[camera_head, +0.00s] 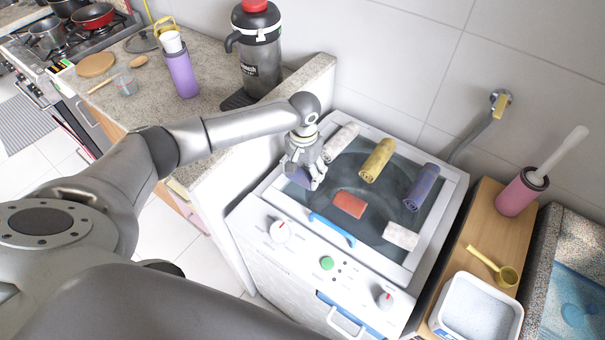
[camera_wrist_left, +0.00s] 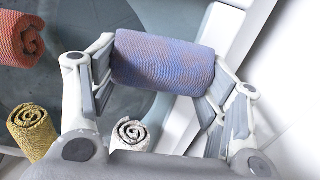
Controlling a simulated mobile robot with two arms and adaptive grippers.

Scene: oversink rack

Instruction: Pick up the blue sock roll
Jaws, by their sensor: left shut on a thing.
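The blue sock roll (camera_wrist_left: 165,62) lies between the two fingers of my left gripper (camera_wrist_left: 160,90) in the left wrist view, with a finger pad at each end. In the head view my left gripper (camera_head: 305,176) is over the left side of the washing machine's glass lid (camera_head: 335,195). It is shut on the roll, which mostly hides behind the fingers there. I cannot tell whether the roll touches the lid. A darker purple-blue roll (camera_head: 420,187) lies on the right of the lid. My right gripper is not in view.
On the lid near the gripper are a white roll (camera_head: 341,142), a yellow roll (camera_head: 377,160), a red roll (camera_head: 349,204) and a pale roll (camera_head: 400,236). A counter with a purple bottle (camera_head: 181,75) is at left; a wooden board (camera_head: 487,235) is at right.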

